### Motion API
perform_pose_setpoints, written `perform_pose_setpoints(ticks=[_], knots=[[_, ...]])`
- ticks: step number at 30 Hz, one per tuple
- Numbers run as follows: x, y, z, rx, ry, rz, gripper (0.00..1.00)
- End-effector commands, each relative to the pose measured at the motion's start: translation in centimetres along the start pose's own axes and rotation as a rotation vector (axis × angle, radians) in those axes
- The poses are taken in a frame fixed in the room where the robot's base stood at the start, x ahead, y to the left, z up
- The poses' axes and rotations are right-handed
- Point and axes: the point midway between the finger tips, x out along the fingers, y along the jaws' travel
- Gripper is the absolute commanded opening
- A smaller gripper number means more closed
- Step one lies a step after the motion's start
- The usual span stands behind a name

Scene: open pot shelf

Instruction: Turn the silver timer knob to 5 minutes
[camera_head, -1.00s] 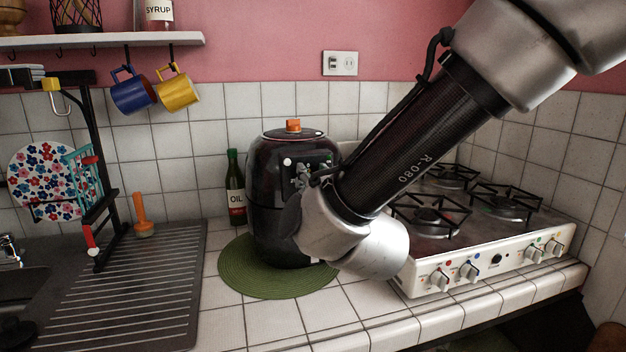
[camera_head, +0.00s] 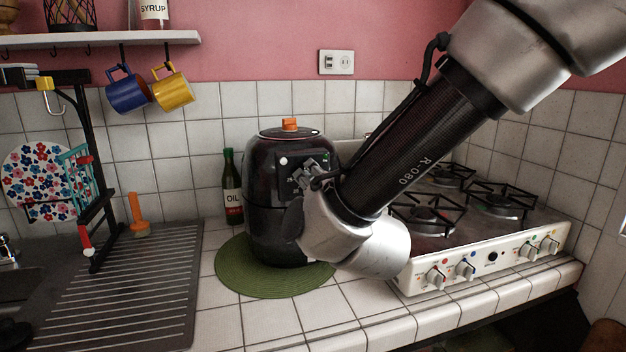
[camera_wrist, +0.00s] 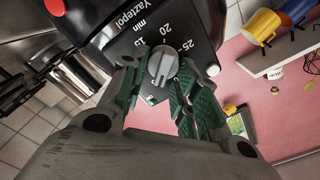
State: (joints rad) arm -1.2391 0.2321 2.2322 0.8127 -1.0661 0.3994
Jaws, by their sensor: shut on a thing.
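The silver timer knob (camera_wrist: 163,66) sits on the dark front panel of the black air fryer (camera_head: 268,220). In the wrist view it is between the green-padded fingers of my gripper (camera_wrist: 157,82), which are shut on it. The dial marks 15, 20 and 25 and the word "min" show around the knob. Lower marks are mostly hidden by the fingers, and I cannot tell which mark the knob points to. In the head view my gripper (camera_head: 312,172) is at the panel, and the knob is hidden behind it.
The air fryer stands on a green round mat (camera_head: 240,279). An oil bottle (camera_head: 232,190) is behind it at the left. A gas stove (camera_head: 480,262) is at the right, beneath my arm. A drying board (camera_head: 150,290) lies at the left. Mugs hang above.

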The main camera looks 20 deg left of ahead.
Motion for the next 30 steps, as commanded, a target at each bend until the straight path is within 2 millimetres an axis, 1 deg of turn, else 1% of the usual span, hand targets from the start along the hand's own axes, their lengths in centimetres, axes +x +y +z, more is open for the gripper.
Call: perform_pose_setpoints(ticks=[9,21,22,23,24,30], knots=[[-0.02,0.14,0.01,0.067,0.000,0.001,0.07],[-0.02,0.16,0.01,0.071,0.000,0.001,0.07],[-0.02,0.16,0.01,0.071,0.000,0.001,0.36],[-0.02,0.16,0.01,0.071,0.000,0.001,0.42],[-0.02,0.16,0.01,0.071,0.000,0.001,0.46],[-0.01,0.13,0.01,0.071,0.000,0.001,0.46]])
